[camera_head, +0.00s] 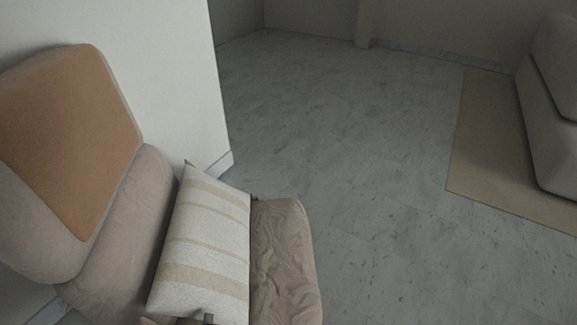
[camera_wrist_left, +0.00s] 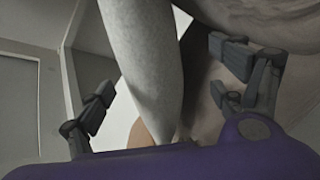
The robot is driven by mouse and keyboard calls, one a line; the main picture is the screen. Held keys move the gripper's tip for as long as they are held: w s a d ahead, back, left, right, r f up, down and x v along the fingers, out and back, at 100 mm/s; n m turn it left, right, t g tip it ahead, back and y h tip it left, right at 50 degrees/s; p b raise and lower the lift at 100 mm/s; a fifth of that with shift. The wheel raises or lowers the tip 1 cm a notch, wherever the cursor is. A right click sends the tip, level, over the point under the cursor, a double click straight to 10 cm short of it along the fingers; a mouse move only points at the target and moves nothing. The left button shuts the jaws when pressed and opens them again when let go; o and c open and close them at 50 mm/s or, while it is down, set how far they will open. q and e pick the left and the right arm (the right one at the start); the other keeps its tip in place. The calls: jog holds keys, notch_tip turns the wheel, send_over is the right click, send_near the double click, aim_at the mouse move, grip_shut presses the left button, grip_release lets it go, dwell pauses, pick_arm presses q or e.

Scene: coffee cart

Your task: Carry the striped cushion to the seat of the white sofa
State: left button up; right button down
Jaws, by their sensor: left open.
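The striped cushion (camera_head: 203,245), off-white with beige bands, leans at a tilt on a beige padded chair (camera_head: 285,262). In the left wrist view a pale, narrow side of what looks like the cushion (camera_wrist_left: 150,65) lies between the spread fingers of my left gripper (camera_wrist_left: 160,72). The gripper is open; whether a finger touches the cushion I cannot tell. A small dark tip at the cushion's lower edge in the head view may be a finger. The white sofa (camera_head: 552,125), grey in this dim light, is cut off at the right edge; its seat is mostly out of view. My right gripper is not in view.
An orange-brown cover (camera_head: 75,135) lies over the chair's backrest. A white wall (camera_head: 175,80) ends behind the chair. A beige rug (camera_head: 487,150) lies by the sofa. The grey floor (camera_head: 350,150) between chair and rug is clear.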

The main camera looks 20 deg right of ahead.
aim_at(201, 297)
pick_arm(q)
jog(key=x, duration=0.3)
jog(key=shift+w+d+r+b, duration=0.15)
jog(key=shift+d+b, duration=0.05)
jog(key=shift+b, duration=0.2)
jog(key=b+x, duration=0.1)
jog(key=x, duration=0.3)
jog(key=shift+d, duration=0.1)
jog(key=shift+r, duration=0.1)
jog(key=c, duration=2.2)
jog(key=shift+o, duration=0.2)
